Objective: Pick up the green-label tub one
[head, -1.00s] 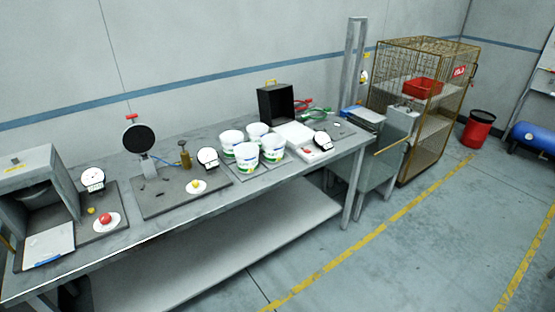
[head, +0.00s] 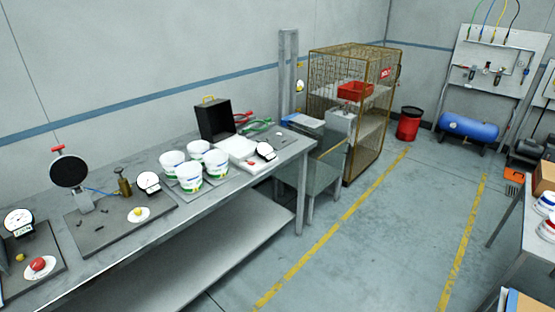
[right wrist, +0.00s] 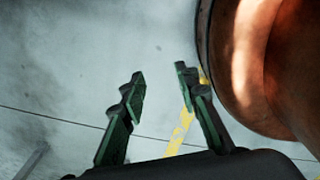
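Several white tubs stand close together on the long grey bench in the head view. The front-left tub (head: 190,177) and the tub to its right (head: 216,164) show labels with green and blue patches. Another tub (head: 172,163) is behind on the left, and one (head: 199,149) is at the back. Which of them is the green-label tub one is too small to tell. My right gripper (right wrist: 160,75) is open and empty in the right wrist view, above grey floor with a yellow line. No tub shows there. My left gripper is not in view.
The bench (head: 190,212) also holds gauges, a black box (head: 215,120) and a white tray. A wire cage (head: 350,110) stands beyond it. Another table at the right edge carries blue-label (head: 545,203) and red-label (head: 547,229) containers. The floor between is clear.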

